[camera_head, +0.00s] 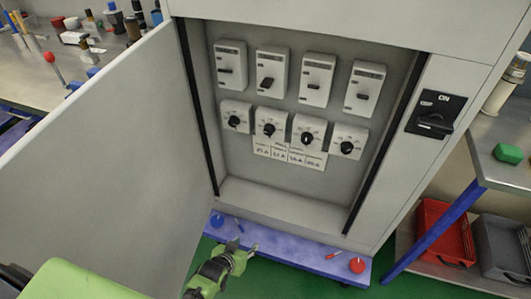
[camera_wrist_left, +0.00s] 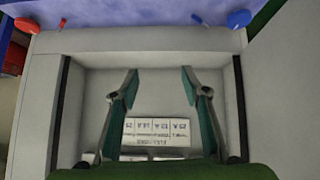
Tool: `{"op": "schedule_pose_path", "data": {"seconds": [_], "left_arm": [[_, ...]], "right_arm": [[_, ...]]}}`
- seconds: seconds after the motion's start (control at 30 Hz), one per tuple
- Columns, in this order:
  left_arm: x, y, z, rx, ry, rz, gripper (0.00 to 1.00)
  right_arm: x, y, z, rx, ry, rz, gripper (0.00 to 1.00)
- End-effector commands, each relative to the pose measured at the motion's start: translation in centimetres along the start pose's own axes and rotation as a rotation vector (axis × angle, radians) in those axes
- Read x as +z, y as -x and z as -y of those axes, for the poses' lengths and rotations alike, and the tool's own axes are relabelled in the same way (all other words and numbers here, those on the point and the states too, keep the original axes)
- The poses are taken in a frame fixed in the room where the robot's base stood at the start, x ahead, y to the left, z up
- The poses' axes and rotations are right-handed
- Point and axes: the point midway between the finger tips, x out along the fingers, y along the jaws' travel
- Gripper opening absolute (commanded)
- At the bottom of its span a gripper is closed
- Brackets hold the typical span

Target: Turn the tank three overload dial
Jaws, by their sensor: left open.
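Inside the open grey cabinet, a row of overload dials with black knobs sits under a row of breakers. They include the first dial (camera_head: 235,118), second dial (camera_head: 268,125), third dial (camera_head: 307,133) and fourth dial (camera_head: 348,142). A label card (camera_head: 290,155) hangs below them, too small to read; it also shows in the left wrist view (camera_wrist_left: 157,132). My left gripper (camera_head: 244,247) is open and empty, low in front of the cabinet, below and apart from the dials. Its spread fingers (camera_wrist_left: 159,75) show in the left wrist view, where no dial is clearly visible. My right gripper is out of view.
The cabinet door (camera_head: 100,165) stands open at left. A main switch (camera_head: 436,114) is on the right frame. The blue base (camera_head: 285,251) carries a blue disc (camera_head: 217,220) and red disc (camera_head: 357,265). A bench with bins (camera_head: 441,232) stands at right.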

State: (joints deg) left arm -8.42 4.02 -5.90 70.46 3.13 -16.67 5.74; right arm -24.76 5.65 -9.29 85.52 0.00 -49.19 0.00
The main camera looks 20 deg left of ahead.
Motion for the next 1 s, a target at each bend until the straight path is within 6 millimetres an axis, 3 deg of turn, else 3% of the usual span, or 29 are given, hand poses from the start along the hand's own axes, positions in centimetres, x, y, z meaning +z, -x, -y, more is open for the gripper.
{"op": "schedule_pose_path", "data": {"seconds": [0.03, 0.17, 0.3, 0.4, 0.53, 0.7, 0.83, 1.0], "left_arm": [[-2.7, -2.2, 0.1, 0.005, 0.021, -0.084, 0.42], [-11.2, -2.8, 0.1, 0.021, 0.072, -0.274, 0.42], [-19.1, -1.1, 0.3, 0.044, 0.119, -0.472, 0.42], [-23.4, 1.0, 0.5, 0.061, 0.143, -0.592, 0.42], [-27.1, 3.9, 0.7, 0.081, 0.167, -0.706, 0.42], [-29.3, 6.1, 0.7, 0.094, 0.179, -0.775, 0.42], [-30.3, 6.0, 0.7, 0.096, 0.181, -0.785, 0.42], [-32.1, 4.0, 0.7, 0.096, 0.181, -0.784, 0.42]], "right_arm": [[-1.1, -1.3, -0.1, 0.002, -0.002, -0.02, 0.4], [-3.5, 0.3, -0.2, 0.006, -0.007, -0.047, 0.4], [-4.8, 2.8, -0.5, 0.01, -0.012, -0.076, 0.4], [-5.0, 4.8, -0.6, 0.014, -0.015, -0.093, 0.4], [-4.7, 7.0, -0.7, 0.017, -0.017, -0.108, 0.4], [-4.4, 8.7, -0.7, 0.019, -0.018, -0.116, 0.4], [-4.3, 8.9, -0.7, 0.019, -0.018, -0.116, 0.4], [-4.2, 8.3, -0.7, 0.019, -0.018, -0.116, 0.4]]}}
